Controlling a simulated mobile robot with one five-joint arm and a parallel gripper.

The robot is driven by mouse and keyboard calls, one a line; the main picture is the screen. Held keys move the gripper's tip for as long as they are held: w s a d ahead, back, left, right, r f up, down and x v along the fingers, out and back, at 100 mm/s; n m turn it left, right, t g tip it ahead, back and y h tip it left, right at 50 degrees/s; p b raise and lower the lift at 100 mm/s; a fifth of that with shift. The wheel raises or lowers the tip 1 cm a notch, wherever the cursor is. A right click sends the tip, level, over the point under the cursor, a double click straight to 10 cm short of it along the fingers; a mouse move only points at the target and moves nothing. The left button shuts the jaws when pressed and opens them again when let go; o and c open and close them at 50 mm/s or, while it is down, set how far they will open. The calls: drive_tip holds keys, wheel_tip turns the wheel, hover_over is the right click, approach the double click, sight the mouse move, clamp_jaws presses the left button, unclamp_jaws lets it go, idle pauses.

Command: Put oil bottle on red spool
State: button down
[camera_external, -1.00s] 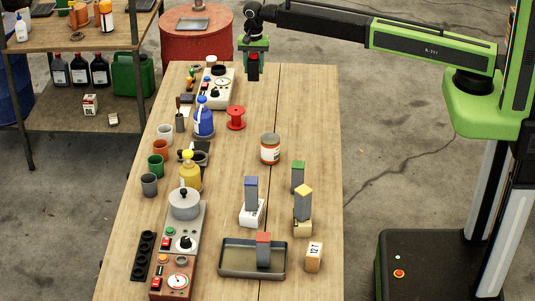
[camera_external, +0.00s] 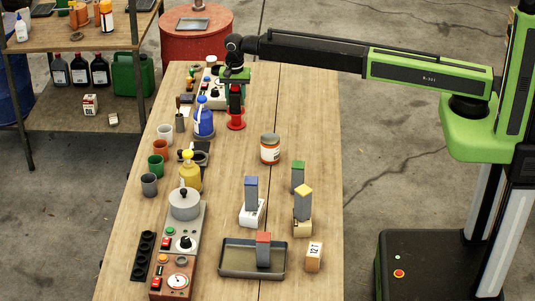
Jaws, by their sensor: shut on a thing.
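My gripper (camera_external: 235,84) is shut on a small dark bottle (camera_external: 236,99), which I take to be the oil bottle. The bottle hangs upright, and its upper part is hidden by the gripper. The red spool (camera_external: 236,123) stands on the workbench directly below it. The bottle's lower end overlaps the spool's top in this view. I cannot tell whether it touches the spool or is slightly above it.
A blue bottle (camera_external: 204,121) stands close to the left of the spool. A control box (camera_external: 210,88) is behind it. A can (camera_external: 270,149) stands in front to the right. The workbench (camera_external: 306,115) is clear at the right.

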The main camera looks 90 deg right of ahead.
drive_tip(key=c, duration=1.3)
unclamp_jaws()
drive_tip(key=shift+f, duration=0.1)
drive_tip(key=o, duration=0.5)
drive_tip(key=shift+c, duration=0.2)
drive_tip(key=shift+r, duration=0.2)
wheel_tip(320, 180, up, 12)
drive_tip(key=p, duration=1.2)
drive_tip(key=shift+r, duration=0.15)
drive_tip(key=s+a+n, duration=0.5)
drive_tip(key=s+n, duration=0.1)
drive_tip(key=s, duration=0.4)
drive_tip(key=s+a+n, duration=0.6)
drive_tip(key=s, duration=0.5)
drive_tip(key=s+a+n, duration=0.6)
drive_tip(key=s, duration=0.5)
drive_tip(key=shift+f, duration=0.2)
